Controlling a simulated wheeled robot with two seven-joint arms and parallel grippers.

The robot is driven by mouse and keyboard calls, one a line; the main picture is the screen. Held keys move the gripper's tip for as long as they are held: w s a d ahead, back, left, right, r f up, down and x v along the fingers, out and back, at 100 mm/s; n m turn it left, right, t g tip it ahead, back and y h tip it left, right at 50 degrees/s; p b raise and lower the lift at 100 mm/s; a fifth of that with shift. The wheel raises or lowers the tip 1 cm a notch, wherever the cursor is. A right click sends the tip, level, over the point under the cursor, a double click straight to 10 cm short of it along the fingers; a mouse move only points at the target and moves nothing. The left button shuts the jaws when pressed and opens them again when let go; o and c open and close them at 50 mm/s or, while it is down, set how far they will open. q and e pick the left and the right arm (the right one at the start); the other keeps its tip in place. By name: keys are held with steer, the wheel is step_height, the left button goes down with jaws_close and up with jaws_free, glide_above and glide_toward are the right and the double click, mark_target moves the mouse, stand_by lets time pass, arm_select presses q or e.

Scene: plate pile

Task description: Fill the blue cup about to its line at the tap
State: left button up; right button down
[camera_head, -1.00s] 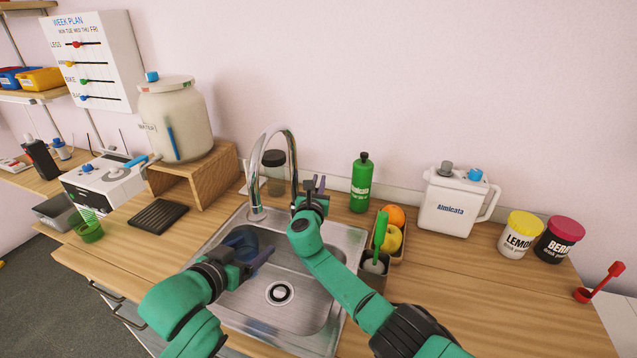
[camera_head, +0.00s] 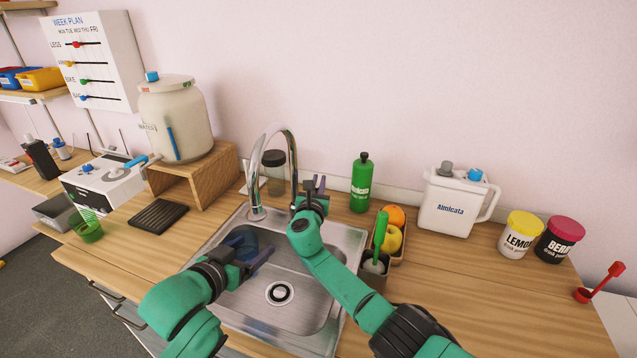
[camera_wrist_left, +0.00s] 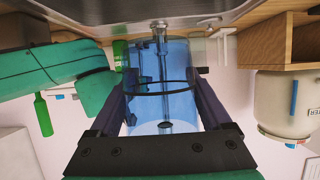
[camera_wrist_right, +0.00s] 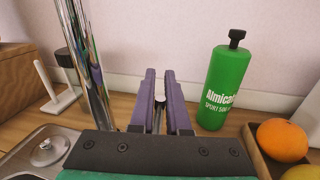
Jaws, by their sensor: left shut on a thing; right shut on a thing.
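The blue cup (camera_head: 240,238) is see-through and sits in the sink's left part, below the tap spout. My left gripper (camera_head: 258,262) is shut on it. In the left wrist view the cup (camera_wrist_left: 150,75) fills the space between the fingers, with a dark ring line around it. I cannot tell its water level. The chrome tap (camera_head: 257,170) arches over the sink. My right gripper (camera_head: 316,187) is at the tap's right side, shut on a small grey part (camera_wrist_right: 160,98), apparently the tap's lever, mostly hidden by the fingers.
The steel sink (camera_head: 345,240) has a drain right of the cup. Behind stand a dark-lidded jar (camera_head: 275,178) and a green bottle (camera_head: 361,185). A fruit tray (camera_head: 398,250) is close to my right arm. A wooden stand (camera_head: 205,180) with a water vat is at left.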

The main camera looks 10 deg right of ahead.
stand_by(0.4)
steer(key=s+t, duration=0.1)
steer(key=s+a+t, duration=0.1)
steer(key=t, duration=0.1)
steer(key=s+a+n+t+h, duration=0.1)
steer(key=shift+s+a+r+t, duration=0.15)
steer(key=shift+s+a+t, duration=0.1)
steer(key=shift+s+t, duration=0.1)
steer(key=c, duration=0.9)
jaws_free()
